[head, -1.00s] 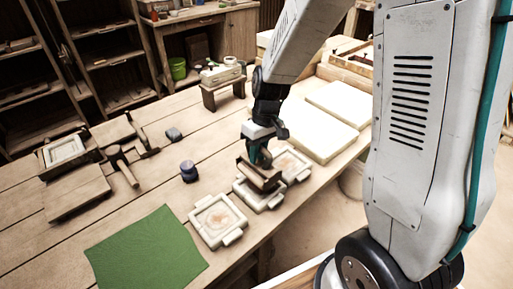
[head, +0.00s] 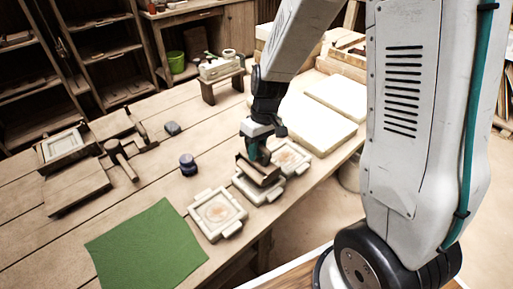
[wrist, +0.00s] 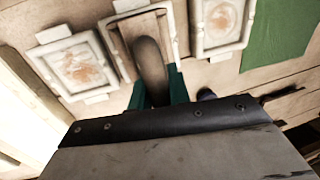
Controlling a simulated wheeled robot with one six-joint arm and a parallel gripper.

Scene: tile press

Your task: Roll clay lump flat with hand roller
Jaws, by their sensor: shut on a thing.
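My gripper (head: 258,155) is shut on the dark rounded handle (wrist: 151,65) of a wooden block (head: 260,171). The block is over the middle of three pale square frames (head: 248,192) and hides most of its inside. In the wrist view the handle stands between my teal fingers, with the block's wooden face (wrist: 139,27) around it. I cannot tell whether the block touches the frame's contents. No clay lump is clearly visible. A brown mallet-like tool (head: 121,159) lies at the left by a wooden board (head: 77,190); I cannot make out a roller.
The other two frames (head: 217,214) (head: 290,157) hold orange-brown patches. A green cloth (head: 145,245) lies at the front left and a small dark blue jar (head: 188,163) stands behind the frames. Pale slabs (head: 318,121) lie at the right. The table's front edge runs close by the frames.

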